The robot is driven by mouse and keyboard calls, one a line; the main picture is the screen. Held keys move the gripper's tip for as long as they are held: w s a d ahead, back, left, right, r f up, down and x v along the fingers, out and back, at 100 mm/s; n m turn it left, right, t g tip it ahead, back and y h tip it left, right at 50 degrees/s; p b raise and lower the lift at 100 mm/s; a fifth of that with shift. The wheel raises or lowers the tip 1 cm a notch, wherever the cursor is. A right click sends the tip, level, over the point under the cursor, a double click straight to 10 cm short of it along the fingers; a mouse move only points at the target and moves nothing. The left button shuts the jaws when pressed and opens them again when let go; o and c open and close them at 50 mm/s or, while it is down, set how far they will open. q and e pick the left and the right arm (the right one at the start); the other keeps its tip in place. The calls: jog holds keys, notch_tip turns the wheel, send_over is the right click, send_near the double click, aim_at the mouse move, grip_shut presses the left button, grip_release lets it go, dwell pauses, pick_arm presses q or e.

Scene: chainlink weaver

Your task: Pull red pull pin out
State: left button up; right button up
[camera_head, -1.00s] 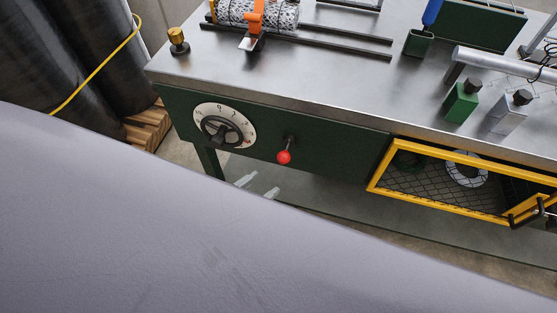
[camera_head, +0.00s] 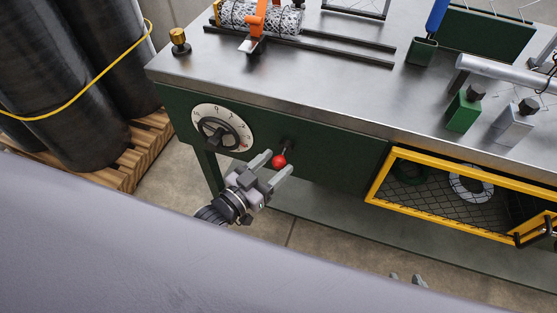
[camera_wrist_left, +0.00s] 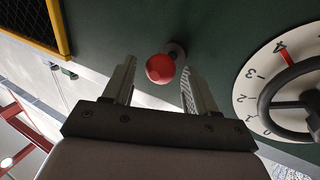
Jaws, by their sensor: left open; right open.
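The red pull pin (camera_head: 279,162) has a round red knob on a thin stem, sticking out of the green front panel right of the dial. In the left wrist view the red knob (camera_wrist_left: 160,69) sits between and just beyond the fingers, with its dark mount behind. My left gripper (camera_head: 271,168) is open at the knob, one finger on each side, with gaps visible in the left wrist view (camera_wrist_left: 159,82). My right gripper (camera_head: 407,280) shows only its two fingertips at the bottom edge of the head view, apart; the rest is hidden.
The dial (camera_head: 222,128) with a black handle is left of the pin. A yellow-framed mesh guard (camera_head: 450,186) is to the right. The metal worktop (camera_head: 330,80) overhangs above. Black wrapped rolls (camera_head: 60,90) stand on a wooden pallet (camera_head: 130,165) at left.

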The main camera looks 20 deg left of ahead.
pick_arm(q)
jog(key=shift+x, duration=1.05)
grip_shut()
jog(key=shift+s+p, duration=0.3)
jog(key=shift+s, duration=0.2)
jog(key=s+p, duration=0.1)
jog(key=s, duration=0.3)
jog(key=shift+f, duration=0.15)
jog(key=shift+c, duration=0.8)
grip_release()
jog(key=shift+o, duration=0.8)
